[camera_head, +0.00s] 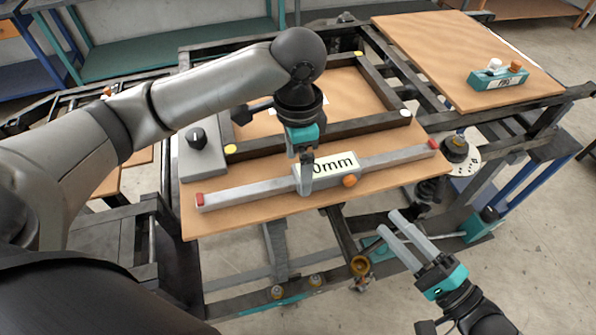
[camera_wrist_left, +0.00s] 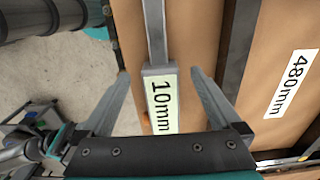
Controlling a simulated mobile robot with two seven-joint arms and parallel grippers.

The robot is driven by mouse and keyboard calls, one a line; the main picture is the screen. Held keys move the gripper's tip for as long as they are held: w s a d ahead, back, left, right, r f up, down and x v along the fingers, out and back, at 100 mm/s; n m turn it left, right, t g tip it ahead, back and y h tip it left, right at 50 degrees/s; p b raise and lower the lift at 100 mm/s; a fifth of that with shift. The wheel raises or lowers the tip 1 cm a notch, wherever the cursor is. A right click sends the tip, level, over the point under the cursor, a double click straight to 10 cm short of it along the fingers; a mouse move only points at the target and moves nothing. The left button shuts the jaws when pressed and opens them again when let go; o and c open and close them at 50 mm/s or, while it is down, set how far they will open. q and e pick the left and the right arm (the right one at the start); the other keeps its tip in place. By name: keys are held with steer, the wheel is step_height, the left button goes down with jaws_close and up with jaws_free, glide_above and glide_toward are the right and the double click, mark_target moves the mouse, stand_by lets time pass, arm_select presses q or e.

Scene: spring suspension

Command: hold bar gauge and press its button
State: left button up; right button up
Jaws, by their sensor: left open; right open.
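The bar gauge (camera_head: 245,190) is a long grey bar with red ends, lying across the front of a wooden board. Its middle block carries a white label reading "10mm" in the left wrist view (camera_wrist_left: 162,105), partly covered by my gripper in the head view. An orange button (camera_head: 349,181) sits on the block's front side, mostly hidden in the wrist view. My left gripper (camera_wrist_left: 163,80) is open above the block, its fingers on either side of it; contact cannot be told. My right gripper (camera_head: 391,222) is open and empty, off the board's front right.
A dark rectangular frame (camera_head: 345,129) lies behind the gauge. A grey box with a black knob (camera_head: 202,155) is at the board's left. A teal device (camera_head: 497,79) stands on another wooden panel (camera_head: 430,50). A "480mm" label (camera_wrist_left: 291,84) shows in the wrist view.

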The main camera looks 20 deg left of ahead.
mark_target(298, 173)
arm_select(q)
steer(key=shift+f, duration=1.5)
jaws_close()
steer(key=c, duration=0.6)
jaws_free()
steer(key=shift+c, duration=0.2)
jaws_close()
